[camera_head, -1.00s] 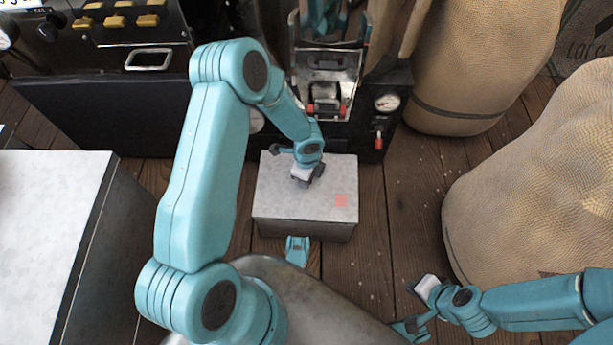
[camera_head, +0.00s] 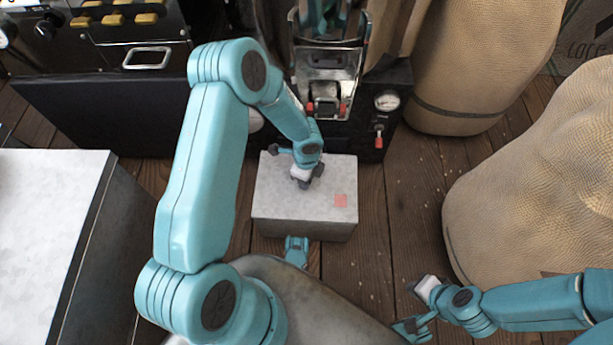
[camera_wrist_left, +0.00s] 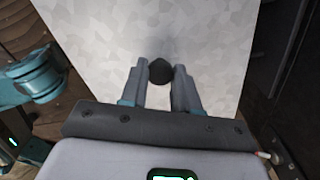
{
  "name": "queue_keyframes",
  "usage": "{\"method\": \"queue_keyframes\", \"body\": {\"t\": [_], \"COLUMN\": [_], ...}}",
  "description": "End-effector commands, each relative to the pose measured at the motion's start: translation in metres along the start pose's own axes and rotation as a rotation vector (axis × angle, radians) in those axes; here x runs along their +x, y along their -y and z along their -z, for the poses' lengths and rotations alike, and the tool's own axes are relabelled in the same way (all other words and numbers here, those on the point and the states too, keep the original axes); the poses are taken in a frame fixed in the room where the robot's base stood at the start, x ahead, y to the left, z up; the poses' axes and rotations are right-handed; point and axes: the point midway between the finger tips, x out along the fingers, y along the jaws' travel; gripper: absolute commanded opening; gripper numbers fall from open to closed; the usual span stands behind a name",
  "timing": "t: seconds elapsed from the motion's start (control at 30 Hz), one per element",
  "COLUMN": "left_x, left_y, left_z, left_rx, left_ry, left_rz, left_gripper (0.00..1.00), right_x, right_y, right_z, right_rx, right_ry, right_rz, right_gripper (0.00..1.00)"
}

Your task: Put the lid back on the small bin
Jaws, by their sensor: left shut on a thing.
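The small bin (camera_head: 300,230) stands on the plank floor in the middle of the head view. Its pale grey mottled lid (camera_head: 275,200), with a small reddish square near one corner, lies over the top of the bin and looks level; whether it is fully seated I cannot tell. My left gripper (camera_head: 303,182) is over the lid, shut on its dark round knob (camera_wrist_left: 160,71), which shows between the fingers in the left wrist view. The lid (camera_wrist_left: 210,45) fills most of that view. My right gripper (camera_head: 418,305) is low at the right, away from the bin; its finger gap is unclear.
A dark machine with a gauge (camera_head: 387,102) and red-tipped levers stands just behind the bin. Large tan sacks (camera_head: 540,190) stand at the right. A pale-topped cabinet (camera_head: 45,230) is at the left. Bare plank floor lies right of the bin.

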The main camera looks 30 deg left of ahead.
Motion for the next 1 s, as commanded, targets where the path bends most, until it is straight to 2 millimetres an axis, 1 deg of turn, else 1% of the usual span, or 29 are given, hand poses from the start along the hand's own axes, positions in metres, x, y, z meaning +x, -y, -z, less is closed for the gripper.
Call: {"method": "queue_keyframes", "body": {"t": [0.27, 0.6, 1.0], "left_x": [-0.0002, 0.0042, 0.0036], "left_y": [0.0002, 0.0001, 0.0001], "left_z": [0.0, 0.0, -0.0001], "left_rx": [0.0, 0.0, 0.0], "left_ry": [0.0, 0.0, 0.0], "left_rz": [0.001, 0.001, 0.001], "left_gripper": [0.0, 0.0, 0.0], "right_x": [0.0, 0.0053, 0.0048], "right_y": [0.0, -0.0019, -0.0017], "right_z": [0.0, -0.0005, -0.0004], "right_rx": [0.0, 0.0, 0.0], "right_ry": [0.0, 0.0, 0.0], "right_rz": [0.0, 0.0, 0.0], "right_gripper": [0.0, 0.0, 0.0]}}
